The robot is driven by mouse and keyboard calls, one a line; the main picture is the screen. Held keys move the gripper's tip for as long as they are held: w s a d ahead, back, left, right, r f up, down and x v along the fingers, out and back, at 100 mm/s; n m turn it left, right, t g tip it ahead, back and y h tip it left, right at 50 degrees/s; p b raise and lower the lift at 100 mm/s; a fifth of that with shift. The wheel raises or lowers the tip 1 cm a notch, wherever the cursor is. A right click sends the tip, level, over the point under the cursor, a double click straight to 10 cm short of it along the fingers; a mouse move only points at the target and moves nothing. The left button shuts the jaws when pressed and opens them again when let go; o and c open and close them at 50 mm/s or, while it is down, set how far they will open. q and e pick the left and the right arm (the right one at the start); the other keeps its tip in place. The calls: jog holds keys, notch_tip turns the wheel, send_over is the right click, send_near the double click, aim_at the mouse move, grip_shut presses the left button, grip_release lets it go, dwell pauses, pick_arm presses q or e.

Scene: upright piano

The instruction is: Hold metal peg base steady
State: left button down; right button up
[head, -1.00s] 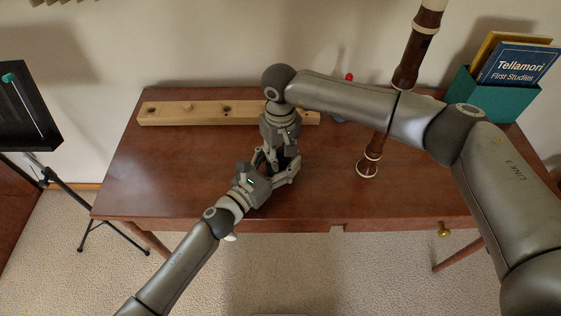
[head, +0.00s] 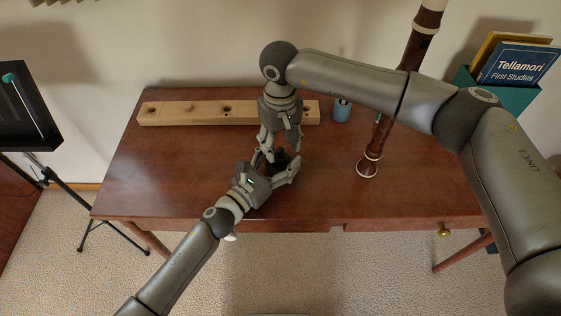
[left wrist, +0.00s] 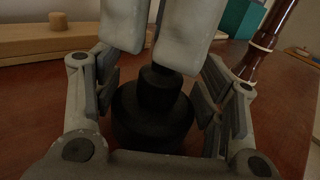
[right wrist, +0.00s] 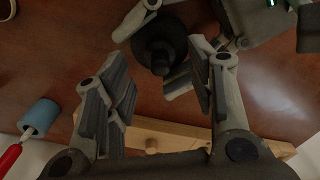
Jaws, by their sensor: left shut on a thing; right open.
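The black, stepped, round peg base (left wrist: 152,118) stands on the desk between the fingers of my left gripper (head: 277,164), which is shut on it. In the head view the base (head: 282,155) is mostly hidden by both grippers. My right gripper (head: 280,142) points down just above it, open. In the right wrist view the base (right wrist: 159,46) lies beyond the right fingertips, with nothing held between them. In the left wrist view the right fingers (left wrist: 153,40) hide the top of the base.
A long wooden block with holes (head: 200,113) lies at the desk's back left. A blue cup (head: 342,110) holds a red-handled tool (right wrist: 12,155). A brown recorder (head: 374,148) stands tilted to the right. A teal box with books (head: 515,97) is at the back right.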

jog(key=o, duration=0.6)
jog(key=shift+c, duration=0.2)
notch_tip(320, 180, up, 12)
dwell(0.3)
pick_arm(q)
jog(key=shift+c, duration=1.1)
grip_release()
